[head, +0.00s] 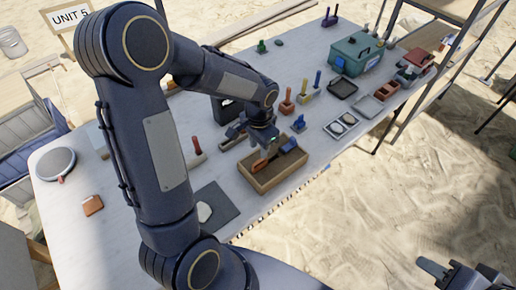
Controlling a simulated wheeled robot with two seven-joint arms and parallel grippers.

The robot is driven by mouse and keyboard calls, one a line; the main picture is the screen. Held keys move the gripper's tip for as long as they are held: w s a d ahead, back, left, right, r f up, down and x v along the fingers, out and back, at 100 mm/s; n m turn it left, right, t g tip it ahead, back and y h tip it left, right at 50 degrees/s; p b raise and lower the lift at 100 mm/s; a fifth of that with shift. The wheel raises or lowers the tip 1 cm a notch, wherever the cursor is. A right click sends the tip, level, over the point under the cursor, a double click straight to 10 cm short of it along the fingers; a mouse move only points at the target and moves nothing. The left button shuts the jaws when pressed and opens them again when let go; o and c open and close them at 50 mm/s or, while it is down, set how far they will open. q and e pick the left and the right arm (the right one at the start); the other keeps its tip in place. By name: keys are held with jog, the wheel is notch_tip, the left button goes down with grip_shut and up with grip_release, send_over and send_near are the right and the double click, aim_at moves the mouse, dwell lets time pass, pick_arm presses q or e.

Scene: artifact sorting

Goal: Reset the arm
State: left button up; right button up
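My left arm spans the left and middle of the head view. Its gripper (262,143) points down over a shallow wooden tray (262,188) with dark brown fill. In the tray lie a blue piece (289,145) and an orange piece (261,164), close below the gripper. I cannot tell whether the fingers touch either piece or how far apart they are. My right gripper (450,274) is at the lower right corner, over sand beyond the table, partly cut off by the frame. Its finger opening is unclear.
The long white table (68,213) holds a teal toolbox (356,53), a round grey device (56,163), a dark mat (217,213) and several small colored blocks and trays. A metal shelf frame (440,60) stands at the right.

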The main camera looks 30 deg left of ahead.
pick_arm(q)
jog(key=shift+a+r, duration=0.1)
jog(key=shift+r, duration=0.15)
dwell(0.3)
jog(key=s+d+r+n+t+h, duration=0.2)
jog(key=s+r, duration=0.4)
jog(key=s, duration=0.3)
jog(key=s+d+r+n+t+h, duration=0.1)
jog(key=s+r+n+t, duration=0.2)
jog(key=s+r, duration=0.4)
jog(key=shift+s+d+n+t+h, duration=0.35)
jog(key=shift+s+n, duration=0.25)
jog(key=shift+s, duration=0.35)
jog(key=shift+r, duration=0.1)
